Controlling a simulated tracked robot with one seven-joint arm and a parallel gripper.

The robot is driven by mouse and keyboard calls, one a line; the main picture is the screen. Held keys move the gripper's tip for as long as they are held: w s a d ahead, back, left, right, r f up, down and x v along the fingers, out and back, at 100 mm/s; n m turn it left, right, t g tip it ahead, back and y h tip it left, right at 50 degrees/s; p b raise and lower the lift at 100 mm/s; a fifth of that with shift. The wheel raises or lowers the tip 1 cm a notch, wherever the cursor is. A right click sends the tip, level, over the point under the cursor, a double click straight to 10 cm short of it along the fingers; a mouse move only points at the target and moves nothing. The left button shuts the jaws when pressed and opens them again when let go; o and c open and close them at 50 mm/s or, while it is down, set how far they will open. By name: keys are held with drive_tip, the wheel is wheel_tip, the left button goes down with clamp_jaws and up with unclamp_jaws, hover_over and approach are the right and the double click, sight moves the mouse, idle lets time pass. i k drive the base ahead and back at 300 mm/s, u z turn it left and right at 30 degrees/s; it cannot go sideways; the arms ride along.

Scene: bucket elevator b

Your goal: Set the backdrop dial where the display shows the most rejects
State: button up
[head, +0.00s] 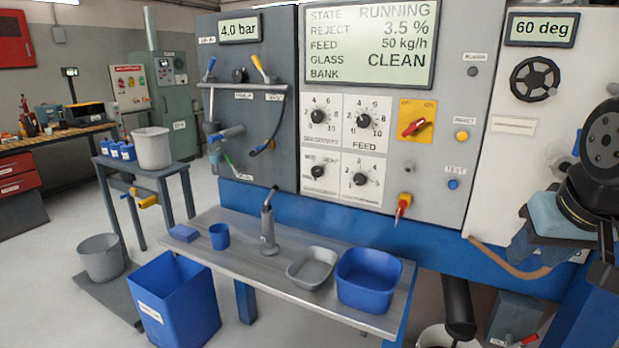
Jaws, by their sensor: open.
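The control panel carries a display (369,42) reading state RUNNING, reject 3.5 %, feed 50 kg/h, glass CLEAN; the bank line looks blank. Below it are several round black dials on white plates. The upper left one, apparently sensitivity (317,116), and the upper right feed dial (363,120) have number scales. The lower left dial (318,171) has small word marks, and the lower right dial (359,179) has numbers. The lower captions are too small to read, so I cannot tell for sure which is the backdrop dial. Dark arm parts show at right; I cannot make out gripper fingers.
A red switch on a yellow plate (414,122) and small buttons sit right of the dials. A handwheel (535,79) is farther right. The metal bench (240,262) below holds a blue tub (368,280), a grey tray (312,268) and a blue cup (219,236).

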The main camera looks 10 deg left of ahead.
sight(316, 172)
drive_tip(key=k, duration=0.7)
drive_tip(key=u, duration=0.7)
drive_tip(key=i, duration=1)
